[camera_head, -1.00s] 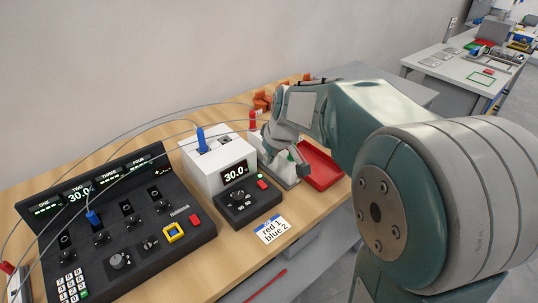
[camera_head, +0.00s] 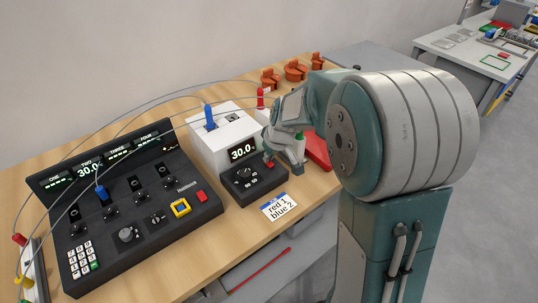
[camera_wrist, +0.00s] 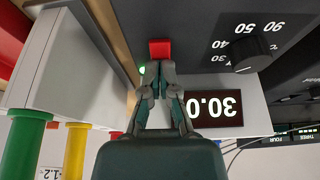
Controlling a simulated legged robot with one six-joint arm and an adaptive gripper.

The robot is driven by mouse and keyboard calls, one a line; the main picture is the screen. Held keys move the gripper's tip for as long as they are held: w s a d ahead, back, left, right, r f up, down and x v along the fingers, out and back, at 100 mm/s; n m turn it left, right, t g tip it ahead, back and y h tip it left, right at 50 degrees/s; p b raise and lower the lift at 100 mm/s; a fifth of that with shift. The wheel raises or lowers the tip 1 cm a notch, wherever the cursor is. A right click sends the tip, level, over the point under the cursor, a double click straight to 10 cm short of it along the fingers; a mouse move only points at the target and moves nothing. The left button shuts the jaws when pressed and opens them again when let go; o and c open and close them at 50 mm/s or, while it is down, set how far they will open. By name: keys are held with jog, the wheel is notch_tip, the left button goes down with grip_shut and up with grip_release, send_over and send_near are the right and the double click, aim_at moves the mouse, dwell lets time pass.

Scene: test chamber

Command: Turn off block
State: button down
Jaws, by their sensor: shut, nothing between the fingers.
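The white block (camera_head: 220,141) stands on the wooden bench with a blue plug (camera_head: 210,117) in its top. Its display (camera_head: 242,151) reads 30.0, also in the wrist view (camera_wrist: 215,108). Its black control panel in front carries a dial (camera_head: 245,174) and a red button (camera_head: 268,163). In the wrist view the red button (camera_wrist: 160,49) lies just beyond my fingertips, and a small green light (camera_wrist: 141,70) is lit beside them. My gripper (camera_wrist: 155,72) is shut and empty, pointing at the button. I cannot tell whether it touches the button.
A black console (camera_head: 135,220) with a keypad, knobs and a yellow-framed button stands to the left, with grey cables arching to the block. A label card (camera_head: 279,207) reads "red 1 blue 2". Orange pieces (camera_head: 295,70) stand farther back.

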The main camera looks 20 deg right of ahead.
jog(key=shift+a+f, duration=0.1)
jog(key=shift+f, duration=0.15)
jog(key=shift+g, duration=0.3)
jog(key=shift+s+d+f, duration=0.1)
jog(key=shift+s+d, duration=0.2)
jog(key=shift+s, duration=0.5)
jog(key=shift+r, duration=0.2)
jog(key=v, duration=1.3)
jog(key=shift+r, duration=0.3)
jog(key=shift+s, duration=0.1)
